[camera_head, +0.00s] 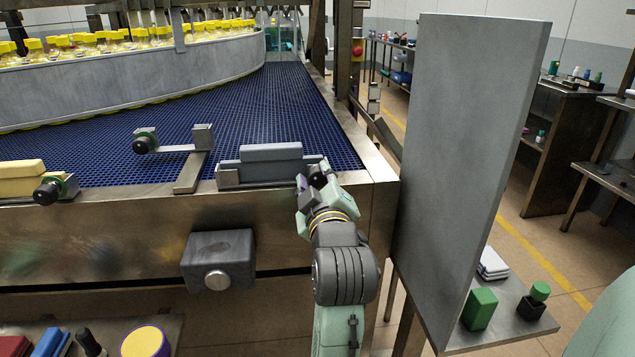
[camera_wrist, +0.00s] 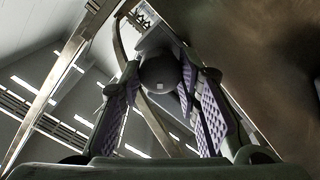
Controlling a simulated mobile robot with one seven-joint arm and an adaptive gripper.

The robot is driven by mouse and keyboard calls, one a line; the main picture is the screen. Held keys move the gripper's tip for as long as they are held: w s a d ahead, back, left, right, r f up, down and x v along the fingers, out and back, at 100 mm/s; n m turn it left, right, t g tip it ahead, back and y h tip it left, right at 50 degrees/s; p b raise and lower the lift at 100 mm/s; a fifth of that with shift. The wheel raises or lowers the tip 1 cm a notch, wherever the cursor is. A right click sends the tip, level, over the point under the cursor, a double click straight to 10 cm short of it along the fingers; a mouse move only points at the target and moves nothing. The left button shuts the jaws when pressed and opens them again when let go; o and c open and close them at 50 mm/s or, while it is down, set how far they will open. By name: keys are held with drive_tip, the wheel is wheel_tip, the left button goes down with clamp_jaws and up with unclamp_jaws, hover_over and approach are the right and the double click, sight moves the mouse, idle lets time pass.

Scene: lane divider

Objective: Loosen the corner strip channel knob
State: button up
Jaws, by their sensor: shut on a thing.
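The corner strip channel (camera_head: 228,177) is a metal channel at the front edge of the blue conveyor, with a grey strip (camera_head: 271,153) standing in it. Its dark round knob (camera_wrist: 160,70) shows in the wrist view between the two purple-padded fingers. My gripper (camera_head: 314,183) is at the right end of the channel in the head view and is shut on the knob. It also shows in the wrist view (camera_wrist: 159,88). In the head view the fingers hide most of the knob.
A yellow strip channel with a black knob (camera_head: 47,192) is at the far left. A bracket with another knob (camera_head: 145,140) lies on the belt (camera_head: 300,105). A grey box with a round button (camera_head: 217,262) is on the front frame. A tall grey panel (camera_head: 470,150) stands to the right.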

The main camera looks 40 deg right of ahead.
drive_tip(key=n+b, duration=0.1)
drive_tip(key=n, duration=0.4)
drive_tip(key=shift+f+n+b, duration=0.1)
drive_tip(key=shift+n+b, duration=0.2)
drive_tip(key=shift+b, duration=0.1)
drive_tip(key=shift+n+b, duration=0.75)
drive_tip(key=shift+n, duration=1.15)
drive_tip(key=o, duration=1.2)
